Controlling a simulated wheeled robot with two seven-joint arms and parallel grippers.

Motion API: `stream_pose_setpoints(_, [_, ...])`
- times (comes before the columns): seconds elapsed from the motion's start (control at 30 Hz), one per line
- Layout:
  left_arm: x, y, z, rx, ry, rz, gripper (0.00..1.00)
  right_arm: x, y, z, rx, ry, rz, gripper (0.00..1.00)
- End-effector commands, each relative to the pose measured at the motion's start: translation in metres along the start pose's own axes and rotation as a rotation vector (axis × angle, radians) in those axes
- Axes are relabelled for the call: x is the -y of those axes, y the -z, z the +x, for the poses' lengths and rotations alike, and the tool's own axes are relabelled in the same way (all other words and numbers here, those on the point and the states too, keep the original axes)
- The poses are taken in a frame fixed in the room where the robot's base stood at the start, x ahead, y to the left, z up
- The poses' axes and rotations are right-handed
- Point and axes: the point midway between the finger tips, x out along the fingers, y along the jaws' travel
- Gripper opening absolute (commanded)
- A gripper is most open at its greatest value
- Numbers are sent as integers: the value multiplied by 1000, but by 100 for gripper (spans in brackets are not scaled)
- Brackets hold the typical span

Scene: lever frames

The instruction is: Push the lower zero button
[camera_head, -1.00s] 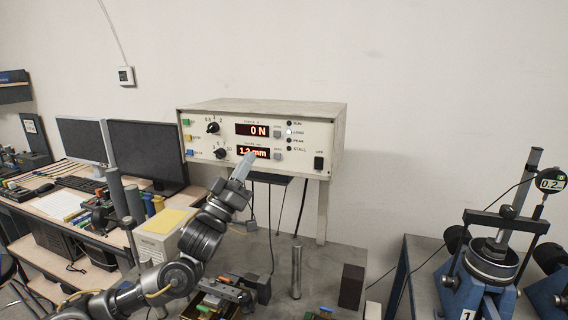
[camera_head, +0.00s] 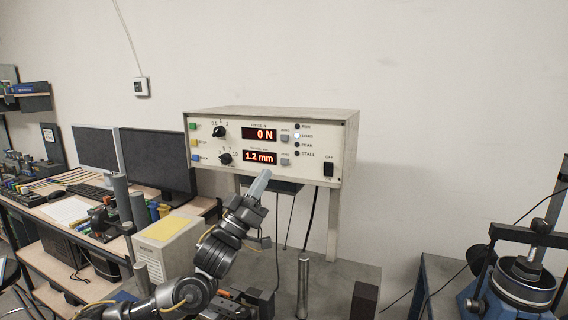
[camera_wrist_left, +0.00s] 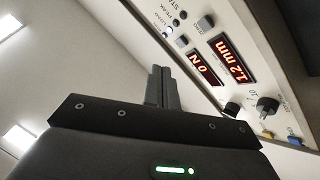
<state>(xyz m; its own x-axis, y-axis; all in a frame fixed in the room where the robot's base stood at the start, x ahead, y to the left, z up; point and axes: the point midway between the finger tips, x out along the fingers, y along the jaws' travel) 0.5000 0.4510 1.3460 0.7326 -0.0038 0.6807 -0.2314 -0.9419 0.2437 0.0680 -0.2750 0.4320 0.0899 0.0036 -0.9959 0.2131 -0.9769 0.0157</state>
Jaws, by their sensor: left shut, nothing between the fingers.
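The lower zero button (camera_head: 284,160) is a small grey square to the right of the lower red display (camera_head: 260,157), which reads 1.2 mm. The matching upper button (camera_head: 285,134) sits beside the 0 N display (camera_head: 259,134). In the left wrist view the lower button (camera_wrist_left: 205,22) shows tilted at upper right. My left gripper (camera_head: 263,174) is shut and empty, its tip just below the lower display and left of and below the lower button in the head view. Its closed fingers (camera_wrist_left: 160,73) show apart from both buttons in the wrist view. My right gripper is out of view.
The buttons are on a beige control box (camera_head: 310,120) with knobs, coloured buttons and a black OFF switch (camera_head: 328,169). Cables hang below it. A metal post (camera_head: 303,285) and dark block (camera_head: 364,300) stand on the bench. Monitors are at left.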

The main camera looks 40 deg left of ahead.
Motion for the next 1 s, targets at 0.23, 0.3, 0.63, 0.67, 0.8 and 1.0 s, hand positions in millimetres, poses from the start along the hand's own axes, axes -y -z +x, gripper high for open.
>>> stream_pose_setpoints(0.23, [16,-16,24,-2,0,0,0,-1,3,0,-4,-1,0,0])
stream_pose_setpoints(0.3, [21,-22,30,-1,1,-1,0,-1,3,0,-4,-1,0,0])
stream_pose_setpoints(0.63, [36,-38,53,-1,-1,-2,0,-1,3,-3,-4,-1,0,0])
stream_pose_setpoints(0.67, [37,-39,54,-1,-1,-2,0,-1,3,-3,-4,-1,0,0])
stream_pose_setpoints(0.8, [39,-41,56,0,-1,-3,0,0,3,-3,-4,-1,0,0])
stream_pose_setpoints(1.0, [39,-41,56,0,-1,-2,0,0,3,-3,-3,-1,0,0])
